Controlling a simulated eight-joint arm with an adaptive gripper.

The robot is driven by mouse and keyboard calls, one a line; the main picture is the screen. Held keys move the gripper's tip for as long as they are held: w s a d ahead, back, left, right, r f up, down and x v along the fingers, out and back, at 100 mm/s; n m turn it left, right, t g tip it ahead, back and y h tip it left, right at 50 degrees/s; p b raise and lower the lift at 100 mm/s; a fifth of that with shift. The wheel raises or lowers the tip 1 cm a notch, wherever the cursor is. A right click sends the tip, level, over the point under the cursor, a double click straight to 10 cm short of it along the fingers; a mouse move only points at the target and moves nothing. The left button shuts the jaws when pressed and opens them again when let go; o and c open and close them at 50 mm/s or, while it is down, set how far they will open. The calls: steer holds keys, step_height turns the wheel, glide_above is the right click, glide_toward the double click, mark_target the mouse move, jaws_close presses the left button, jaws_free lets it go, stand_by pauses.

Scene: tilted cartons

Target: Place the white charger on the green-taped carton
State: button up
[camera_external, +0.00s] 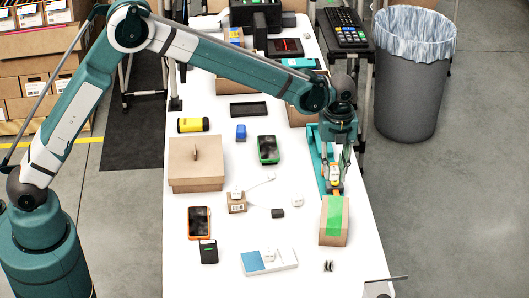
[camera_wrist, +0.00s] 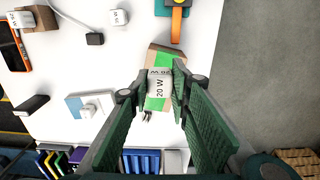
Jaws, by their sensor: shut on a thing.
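The green-taped carton (camera_external: 326,228) is a brown box with a tilted top and a green strip, near the table's right edge in the external view. In the wrist view the carton (camera_wrist: 151,57) lies below my gripper, partly covered by the charger and fingers. My gripper (camera_external: 335,182) is behind and above the carton in the external view. In the wrist view my gripper (camera_wrist: 157,86) is shut on a white charger (camera_wrist: 159,84) marked "20 W", with its prongs toward the lower edge. I cannot tell whether the charger touches the carton.
A teal and orange object (camera_external: 313,150) stands behind the carton. A white and blue box (camera_external: 285,260) with a white plug on it lies front left. Another white charger (camera_external: 297,200) lies left of the carton. The table's right edge is close.

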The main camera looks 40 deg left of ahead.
steer(key=r, duration=0.1)
glide_above(335, 211)
steer(key=shift+r, duration=0.2)
steer(key=shift+f, duration=3.15)
steer(key=shift+f, duration=0.1)
steer(key=shift+f, duration=1.8)
steer(key=shift+f, duration=0.1)
steer(key=o, duration=0.9)
